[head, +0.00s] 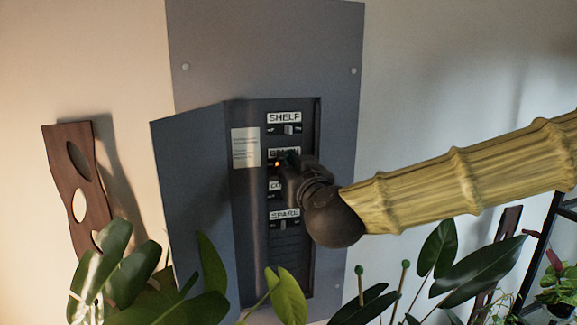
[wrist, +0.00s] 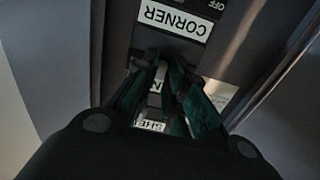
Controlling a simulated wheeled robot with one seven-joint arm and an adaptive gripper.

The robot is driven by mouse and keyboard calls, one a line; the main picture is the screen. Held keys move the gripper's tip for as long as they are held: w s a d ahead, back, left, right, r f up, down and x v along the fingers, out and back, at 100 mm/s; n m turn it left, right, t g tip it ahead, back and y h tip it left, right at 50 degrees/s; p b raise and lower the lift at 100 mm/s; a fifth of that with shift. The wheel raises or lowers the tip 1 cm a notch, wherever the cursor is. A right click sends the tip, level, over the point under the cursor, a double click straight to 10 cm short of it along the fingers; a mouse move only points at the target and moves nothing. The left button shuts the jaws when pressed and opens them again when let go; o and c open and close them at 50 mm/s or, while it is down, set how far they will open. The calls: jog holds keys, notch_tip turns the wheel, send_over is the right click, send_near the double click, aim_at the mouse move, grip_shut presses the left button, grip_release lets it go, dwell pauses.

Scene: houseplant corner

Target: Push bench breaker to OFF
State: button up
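The grey breaker panel (head: 262,40) is on the wall. Its second row carries a partly covered label (head: 284,152), between the SHELF row (head: 285,118) and the partly covered CORNER row (head: 275,186). This second row is where the bench breaker would be; its switch is hidden behind my gripper (head: 288,162). A small orange light (head: 277,164) glows there. In the wrist view, my gripper's dark green fingers (wrist: 166,68) are drawn together with nothing seen between them, in front of the panel below the CORNER label (wrist: 173,20). Contact cannot be told.
The panel door (head: 192,190) hangs open to the left. The SPARE row (head: 284,215) is below my gripper. Leafy plants (head: 110,275) stand in front at the lower left, and more leaves (head: 465,265) are at the lower right. A wooden wall piece (head: 73,165) hangs at the left.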

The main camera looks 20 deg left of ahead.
jog(key=shift+a, duration=0.1)
grip_shut()
jog(key=shift+s+a+m+t+h+b, duration=0.15)
jog(key=shift+m+t+h, duration=0.25)
jog(key=shift+m+h, duration=0.35)
jog(key=shift+a+m+t+h+b, duration=0.15)
jog(key=shift+m+t+h, duration=0.3)
jog(key=shift+h, duration=0.45)
jog(key=shift+s+a+m+t+h, duration=0.1)
jog(key=shift+a+m+t+h, duration=0.2)
jog(key=shift+m+h, duration=0.45)
jog(key=shift+d+h, duration=0.1)
jog(key=shift+h, duration=0.2)
jog(key=o, duration=0.6)
grip_release()
jog(key=shift+d+n, duration=0.1)
jog(key=shift+n, duration=0.15)
jog(key=shift+w+d+n+g+y, duration=0.2)
jog(key=shift+n+g+y, duration=0.3)
jog(key=shift+y, duration=0.55)
jog(key=shift+w+d+n+g+y, duration=0.1)
jog(key=shift+d+n+g+y, duration=0.15)
jog(key=shift+n+y, duration=0.65)
